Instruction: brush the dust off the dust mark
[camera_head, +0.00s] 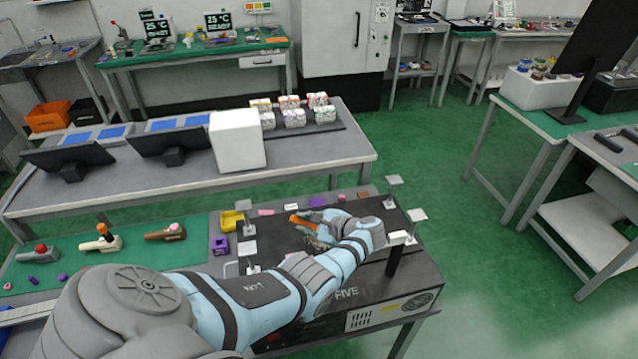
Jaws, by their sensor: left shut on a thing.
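My left gripper (312,228) is shut on an orange object (300,220), likely the brush handle. It is over the dark work plate (285,212) on the table, near the middle of the picture. My left arm comes in from the lower left and covers much of the plate. Thin grey parts show just under the gripper, too small to make out. I cannot pick out the dust mark; the gripper and arm may hide it. My right gripper is not in view.
Posts with flat square tops (393,180) stand around the plate. On the left, a green mat (150,250) holds lever fixtures (103,240) and small purple pieces. A yellow block (231,220) and purple block (220,245) sit by the plate's left edge. A long table with monitors (70,158) stands behind.

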